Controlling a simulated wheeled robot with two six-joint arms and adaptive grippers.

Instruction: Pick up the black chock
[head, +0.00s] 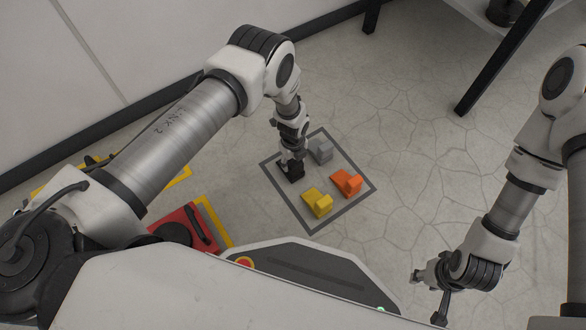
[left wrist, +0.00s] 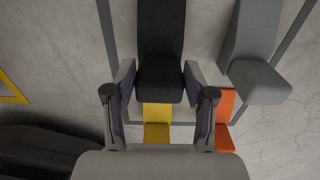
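The black chock (left wrist: 160,45) is in the left wrist view at the top middle, between the two fingers of my left gripper (left wrist: 160,78). Both fingertips lie against its sides, with no clear gap. In the head view the left gripper (head: 290,165) points down over the black chock (head: 293,173), which sits at the left corner of the marked square and is partly hidden by the gripper. It appears to be on the floor. My right gripper (head: 418,276) is at lower right, far from the chocks; its fingers are too small to judge.
Within the dark square outline (head: 307,233) are a grey chock (head: 321,151), an orange chock (head: 346,183) and a yellow chock (head: 317,203). The grey one is close to the left gripper. Red and yellow equipment (head: 190,225) stands at left.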

